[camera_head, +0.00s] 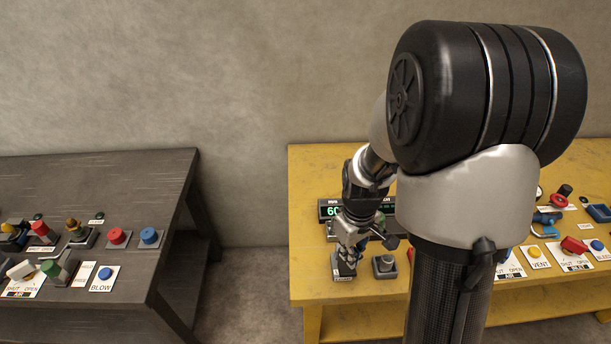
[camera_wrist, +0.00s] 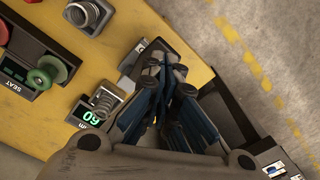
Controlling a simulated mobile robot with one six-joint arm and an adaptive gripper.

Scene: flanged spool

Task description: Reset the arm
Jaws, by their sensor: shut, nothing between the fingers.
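My gripper (camera_head: 347,262) points down at the left front part of the yellow table (camera_head: 303,190) in the head view. In the wrist view my gripper (camera_wrist: 166,88) has its blue-padded fingers together with nothing between them. The fingertips are over or very near a small dark fixture (camera_head: 343,276) with a label; whether they touch it I cannot tell. My arm hides the middle of the yellow table.
A green-lit display (camera_head: 333,211) stands behind the gripper. A post fixture (camera_head: 384,264) is just to its right. A dark table (camera_head: 120,180) with several controls stands left, across a floor gap.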

